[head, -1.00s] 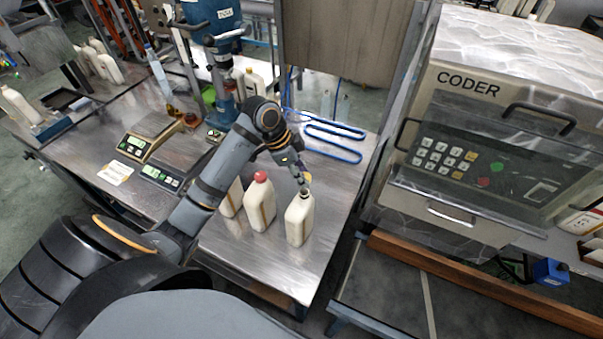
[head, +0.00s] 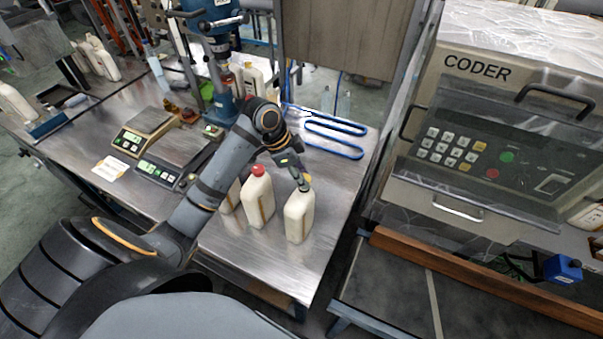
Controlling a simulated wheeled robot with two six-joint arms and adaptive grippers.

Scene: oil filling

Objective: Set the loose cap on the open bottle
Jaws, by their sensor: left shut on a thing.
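The open bottle (head: 299,217), cream-coloured, stands upright near the front right of the steel table. My left gripper (head: 304,185) points down at this bottle's mouth with its fingers close together. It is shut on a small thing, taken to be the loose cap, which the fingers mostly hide. The bottle's mouth is also covered, so I cannot tell whether the cap touches the neck. My right gripper is not in view.
A bottle with a red cap (head: 258,170) stands just left, with another partly behind my arm. Scales (head: 167,174) and a blue press (head: 222,100) are further left. A blue looped rack (head: 335,136) lies behind. The coder machine (head: 490,140) stands right.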

